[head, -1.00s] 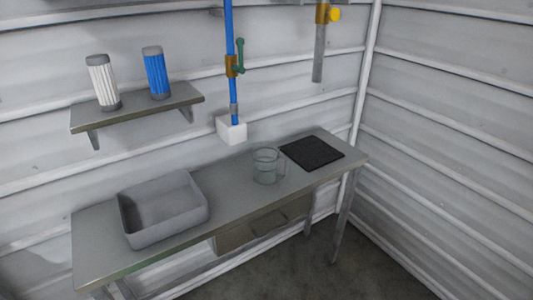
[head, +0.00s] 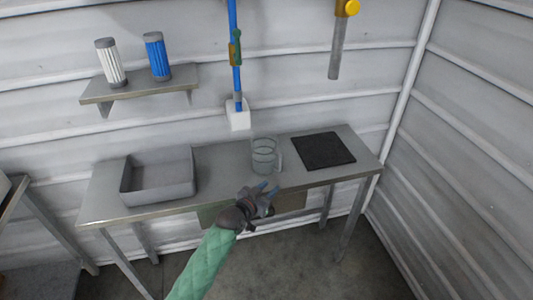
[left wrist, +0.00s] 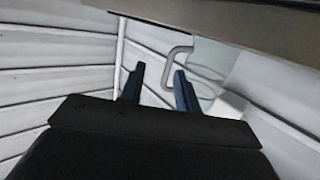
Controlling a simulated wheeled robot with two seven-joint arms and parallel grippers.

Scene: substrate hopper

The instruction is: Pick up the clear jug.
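The clear jug (head: 265,156) stands upright on the metal bench (head: 222,164), with its handle to the right. My left gripper (head: 267,188) is in front of the bench's front edge, just below and in front of the jug, apart from it. Its two blue fingers (left wrist: 158,85) are spread with nothing between them. In the left wrist view a pale curved handle shape (left wrist: 178,62) shows beyond the fingers, probably the jug's. The bench edge crosses the top of that view. My right gripper is not in view.
A grey basin (head: 158,178) sits on the bench's left part. A black mat (head: 323,150) lies right of the jug. A blue pipe (head: 235,60) ends in a white block (head: 238,117) behind. A wall shelf (head: 140,85) holds a white and a blue filter.

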